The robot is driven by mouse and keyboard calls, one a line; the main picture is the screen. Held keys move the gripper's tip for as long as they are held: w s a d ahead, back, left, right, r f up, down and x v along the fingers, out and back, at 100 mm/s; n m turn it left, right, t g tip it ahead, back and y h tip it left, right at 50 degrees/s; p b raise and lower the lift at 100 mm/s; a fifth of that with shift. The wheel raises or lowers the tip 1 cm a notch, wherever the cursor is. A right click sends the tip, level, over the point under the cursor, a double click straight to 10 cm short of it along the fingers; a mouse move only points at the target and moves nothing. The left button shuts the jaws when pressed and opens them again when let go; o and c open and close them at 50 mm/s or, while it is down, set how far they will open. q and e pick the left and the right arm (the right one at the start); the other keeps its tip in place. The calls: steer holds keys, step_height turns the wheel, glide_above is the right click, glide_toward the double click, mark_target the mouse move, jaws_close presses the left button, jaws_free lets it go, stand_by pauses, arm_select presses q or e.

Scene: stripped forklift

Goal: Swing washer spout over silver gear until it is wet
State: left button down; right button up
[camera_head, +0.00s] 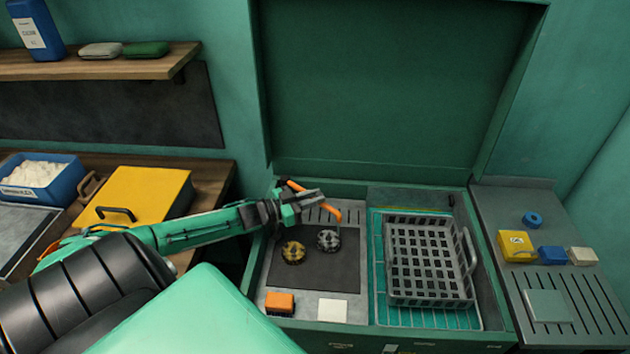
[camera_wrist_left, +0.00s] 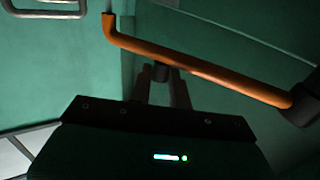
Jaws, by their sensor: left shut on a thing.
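The orange washer spout (camera_head: 332,210) hangs over the left basin of the green washer. Its bent tip is just above the silver gear (camera_head: 328,240). The gear lies on a dark mat, and I cannot tell whether it is wet. My left gripper (camera_head: 312,197) reaches in from the left and is shut on the spout, partly hiding it. In the left wrist view the orange spout (camera_wrist_left: 200,70) runs across, and the fingers (camera_wrist_left: 162,82) meet at a small dark knob under it. My right gripper is not in view.
A gold gear (camera_head: 293,252) lies left of the silver one. An orange block (camera_head: 280,303) and a white block (camera_head: 332,310) sit at the basin's front. A grey basket (camera_head: 392,300) stands in the right basin. The open lid (camera_head: 390,90) rises behind.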

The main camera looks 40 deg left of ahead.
arm_select(q)
steer(key=shift+w+a+r, duration=0.1)
steer(key=shift+a, duration=0.15)
steer(key=c, duration=1.3)
jaws_free()
steer(key=shift+a, duration=0.2)
step_height(320, 180, up, 20)
steer(key=shift+f+b, duration=0.1)
steer(key=shift+b, duration=0.85)
steer(key=shift+c, duration=0.3)
